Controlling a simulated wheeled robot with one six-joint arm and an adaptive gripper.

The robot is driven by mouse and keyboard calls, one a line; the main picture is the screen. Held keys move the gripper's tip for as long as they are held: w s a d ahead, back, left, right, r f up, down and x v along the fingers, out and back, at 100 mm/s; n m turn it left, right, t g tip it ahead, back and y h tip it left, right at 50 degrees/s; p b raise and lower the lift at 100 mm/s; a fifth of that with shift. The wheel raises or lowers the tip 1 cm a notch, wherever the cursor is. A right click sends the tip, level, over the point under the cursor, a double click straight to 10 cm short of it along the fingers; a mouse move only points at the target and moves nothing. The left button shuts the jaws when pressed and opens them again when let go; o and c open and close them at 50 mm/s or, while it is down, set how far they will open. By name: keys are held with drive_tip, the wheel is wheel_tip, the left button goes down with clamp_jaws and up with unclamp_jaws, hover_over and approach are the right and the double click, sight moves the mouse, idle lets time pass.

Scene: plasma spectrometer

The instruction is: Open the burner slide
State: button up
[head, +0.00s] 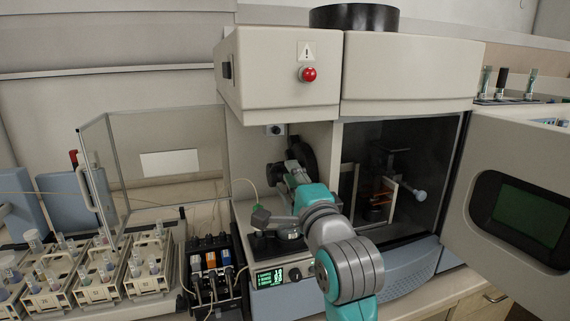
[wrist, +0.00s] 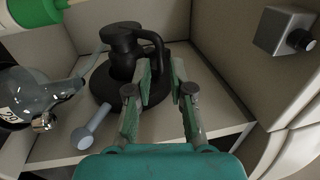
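My gripper (head: 292,170) reaches into the open bay left of the dark chamber on the spectrometer (head: 280,75). In the wrist view my gripper (wrist: 160,78) has its two fingers apart, with a gap between them and nothing visibly held. Just beyond the fingertips is a black fitting (wrist: 122,42) with a curved arm on a round black base; I cannot tell whether the fingers touch it. A pale rod with a round end (wrist: 90,128) lies left of the fingers. I cannot tell which part is the burner slide.
A glass vessel (wrist: 45,92) is left in the wrist view, and a grey box with a black knob (wrist: 288,32) is on the wall at right. The dark chamber (head: 425,150) stands open, its door (head: 470,240) swung right. Sample racks (head: 150,275) stand at left.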

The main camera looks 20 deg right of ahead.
drive_tip(key=shift+w+r, duration=0.2)
drive_tip(key=shift+w, duration=1)
drive_tip(key=shift+w+r, duration=0.2)
drive_tip(key=shift+w, duration=0.95)
clamp_jaws()
